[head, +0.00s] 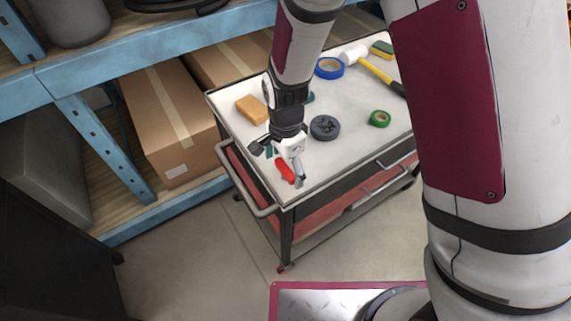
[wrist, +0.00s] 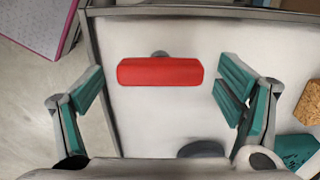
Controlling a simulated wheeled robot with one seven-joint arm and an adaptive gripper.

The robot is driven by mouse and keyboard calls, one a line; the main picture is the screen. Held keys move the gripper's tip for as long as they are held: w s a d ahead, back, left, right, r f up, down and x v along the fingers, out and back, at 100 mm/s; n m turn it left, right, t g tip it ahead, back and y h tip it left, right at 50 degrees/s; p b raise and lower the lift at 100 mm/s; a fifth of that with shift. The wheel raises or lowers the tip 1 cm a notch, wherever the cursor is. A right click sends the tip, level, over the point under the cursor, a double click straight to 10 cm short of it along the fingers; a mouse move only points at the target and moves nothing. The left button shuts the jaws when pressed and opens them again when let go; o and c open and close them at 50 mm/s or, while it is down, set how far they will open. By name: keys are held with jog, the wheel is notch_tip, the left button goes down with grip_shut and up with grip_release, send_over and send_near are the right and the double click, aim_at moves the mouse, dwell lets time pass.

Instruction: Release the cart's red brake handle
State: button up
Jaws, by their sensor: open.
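The red brake handle (head: 284,170) is at the near left corner of the cart's (head: 340,140) light top. In the wrist view the handle (wrist: 160,72) is a short red bar lying crosswise, with a small grey pivot behind it. My gripper (head: 285,168) is over that corner, pointing down. In the wrist view my gripper (wrist: 161,88) is open, with one teal-padded finger left of the handle and one right of it. A clear gap shows on both sides; neither finger touches it. The height of the fingertips relative to the handle is hard to tell.
An orange-brown block (head: 252,109), dark round disc (head: 324,127), green tape (head: 380,118), blue tape (head: 329,68) and yellow-handled hammer (head: 375,72) lie on the cart top. Blue shelving with cardboard boxes (head: 168,122) stands close on the left. Floor (head: 190,260) is clear in front.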

jog(key=c, duration=1.1)
jog(key=shift+c, duration=0.2)
jog(key=shift+n, duration=0.4)
jog(key=n, duration=0.3)
jog(key=shift+n+p, duration=0.35)
jog(key=shift+n, duration=0.05)
jog(key=n, duration=1.3)
jog(key=shift+n, duration=0.3)
